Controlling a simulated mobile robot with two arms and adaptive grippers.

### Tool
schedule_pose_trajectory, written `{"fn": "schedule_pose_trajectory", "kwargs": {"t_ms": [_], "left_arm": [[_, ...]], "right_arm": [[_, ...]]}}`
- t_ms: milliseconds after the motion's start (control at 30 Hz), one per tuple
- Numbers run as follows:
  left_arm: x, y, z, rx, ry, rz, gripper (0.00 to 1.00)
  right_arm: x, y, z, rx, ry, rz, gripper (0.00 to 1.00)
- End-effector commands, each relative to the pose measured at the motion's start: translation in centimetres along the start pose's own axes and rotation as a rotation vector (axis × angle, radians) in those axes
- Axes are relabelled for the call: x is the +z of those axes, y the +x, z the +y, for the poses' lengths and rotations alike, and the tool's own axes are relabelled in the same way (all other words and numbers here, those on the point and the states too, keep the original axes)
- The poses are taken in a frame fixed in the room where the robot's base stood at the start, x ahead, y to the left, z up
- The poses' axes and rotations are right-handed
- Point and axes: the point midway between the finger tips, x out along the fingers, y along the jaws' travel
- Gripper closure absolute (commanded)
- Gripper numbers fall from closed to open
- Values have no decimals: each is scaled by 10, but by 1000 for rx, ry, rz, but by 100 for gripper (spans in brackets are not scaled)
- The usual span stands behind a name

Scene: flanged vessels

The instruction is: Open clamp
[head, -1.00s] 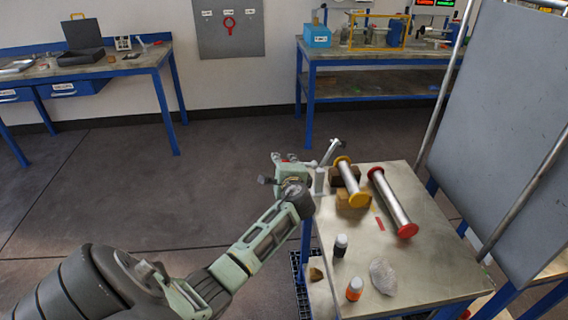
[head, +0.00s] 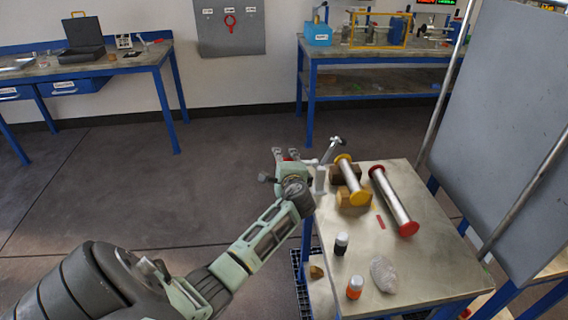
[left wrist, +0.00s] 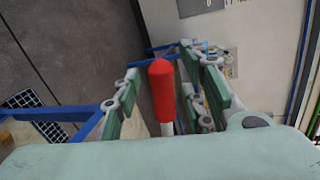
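The clamp (head: 322,172) is a grey metal toggle clamp at the left edge of the metal table, with an arm slanting up to the right. Its red handle (left wrist: 162,92) shows in the left wrist view, standing between the two green-padded fingers of my left gripper (left wrist: 161,106). Gaps show on both sides of the handle, so the gripper is open around it. In the head view the left gripper (head: 286,156) is just left of the clamp, with a little red showing between its fingers. My right gripper is not in view.
On the table (head: 400,265) are a yellow-flanged vessel (head: 351,180) on wooden blocks, a red-flanged vessel (head: 395,200), two small bottles (head: 341,243) (head: 355,287) and a pale lump (head: 383,273). A grey panel (head: 510,130) stands to the right.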

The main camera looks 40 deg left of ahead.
Motion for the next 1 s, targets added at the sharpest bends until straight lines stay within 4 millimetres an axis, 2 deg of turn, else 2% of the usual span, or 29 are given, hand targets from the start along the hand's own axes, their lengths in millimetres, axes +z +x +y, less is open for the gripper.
{"fn": "schedule_pose_trajectory", "kwargs": {"t_ms": [133,267,500,700,833,1000], "left_arm": [[0,-7,0,-1,1,0,62],[-1,-24,0,-1,0,2,62],[-1,-72,1,1,0,3,62],[-1,-105,1,1,1,1,62],[-1,-116,1,2,-1,1,62],[0,-120,1,1,0,0,62]], "right_arm": [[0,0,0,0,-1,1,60],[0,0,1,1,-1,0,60],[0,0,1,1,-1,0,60],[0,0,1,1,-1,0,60],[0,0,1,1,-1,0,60],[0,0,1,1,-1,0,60]]}}
